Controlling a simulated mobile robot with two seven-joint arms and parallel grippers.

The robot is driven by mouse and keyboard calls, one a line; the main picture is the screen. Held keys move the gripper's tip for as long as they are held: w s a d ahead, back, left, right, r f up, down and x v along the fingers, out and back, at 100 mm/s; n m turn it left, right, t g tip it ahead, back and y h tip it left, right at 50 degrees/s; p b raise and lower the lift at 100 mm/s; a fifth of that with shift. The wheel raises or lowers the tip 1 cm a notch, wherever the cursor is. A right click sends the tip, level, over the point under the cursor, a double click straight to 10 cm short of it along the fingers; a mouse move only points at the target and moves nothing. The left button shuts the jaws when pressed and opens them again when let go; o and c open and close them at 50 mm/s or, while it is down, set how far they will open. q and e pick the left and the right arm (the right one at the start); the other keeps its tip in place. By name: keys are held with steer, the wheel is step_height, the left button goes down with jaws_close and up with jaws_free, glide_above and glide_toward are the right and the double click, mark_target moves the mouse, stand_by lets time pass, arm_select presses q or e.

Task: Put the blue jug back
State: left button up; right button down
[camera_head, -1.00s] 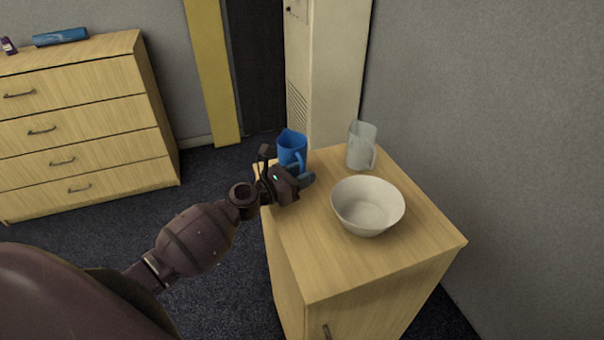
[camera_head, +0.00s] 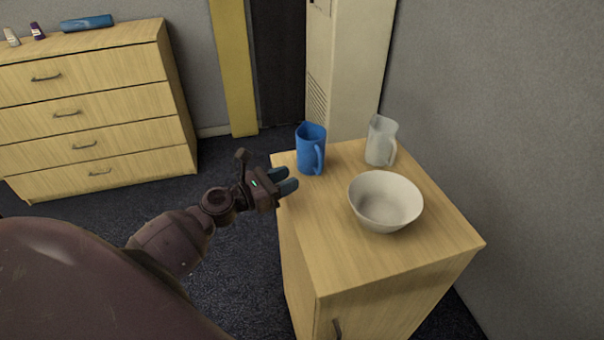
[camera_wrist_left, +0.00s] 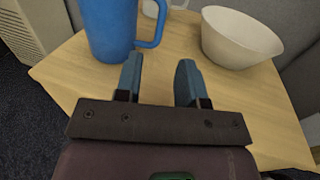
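The blue jug (camera_head: 310,149) stands upright on the far left corner of the small wooden cabinet (camera_head: 350,264), its handle towards the front right. My left gripper (camera_head: 288,179) is just in front of and to the left of the jug, apart from it, at the cabinet's left edge. In the left wrist view the gripper (camera_wrist_left: 158,80) has its two fingers spread with nothing between them, and the jug (camera_wrist_left: 108,28) is ahead to the left. My right gripper is in neither view.
A clear jug (camera_head: 380,142) stands at the cabinet's back, and a white bowl (camera_head: 385,203) is in front of it. A grey wall (camera_head: 500,110) borders the right. A chest of drawers (camera_head: 90,108) with a blue cylinder (camera_head: 87,23) on top stands at far left.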

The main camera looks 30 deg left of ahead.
arm_select(q)
steer(key=shift+v, duration=1.1)
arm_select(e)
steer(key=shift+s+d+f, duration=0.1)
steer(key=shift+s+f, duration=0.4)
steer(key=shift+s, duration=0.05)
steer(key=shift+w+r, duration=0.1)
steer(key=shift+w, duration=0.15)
